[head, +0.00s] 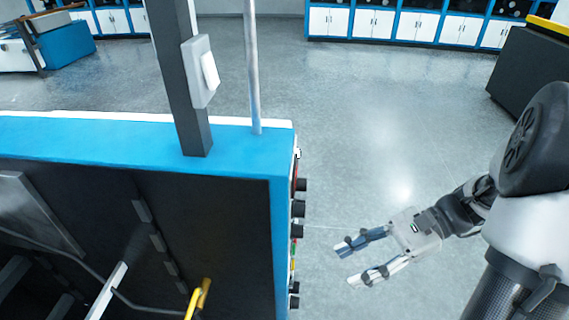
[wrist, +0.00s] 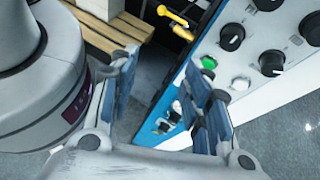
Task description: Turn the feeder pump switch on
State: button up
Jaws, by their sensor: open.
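A white rocker switch (head: 210,72) in a light grey housing is on a dark upright post on the blue machine (head: 230,148). The machine's side panel shows edge-on in the head view. In the wrist view this control panel (wrist: 291,92) has black knobs (wrist: 271,62), a green button (wrist: 208,63), a white button (wrist: 240,84) and small switch-like parts (wrist: 163,125) near the blue edge. No label is legible, so I cannot tell which is the feeder pump switch. My gripper (head: 350,265) is open and empty, right of the panel and apart from it; its fingers (wrist: 172,88) partly hide the panel.
A thin metal pole (head: 252,70) rises near the post. A yellow handle (head: 199,297) shows at the machine's front, and also in the wrist view (wrist: 175,20). Wooden slats (wrist: 110,40) lie beyond. The grey floor (head: 390,140) right of the machine is clear.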

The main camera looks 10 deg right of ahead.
jog(key=w+d+r+m+t+y+p, duration=0.1)
jog(key=d+m+t+y+p, duration=0.3)
jog(key=d+m+t, duration=0.4)
jog(key=n+g, duration=0.1)
jog(key=g, duration=0.1)
send_near(297, 231)
jog(key=f+x, duration=0.1)
jog(key=x, duration=0.6)
jog(key=shift+w+p, duration=0.35)
jog(key=shift+f, duration=0.1)
jog(key=shift+c, duration=0.3)
grip_shut()
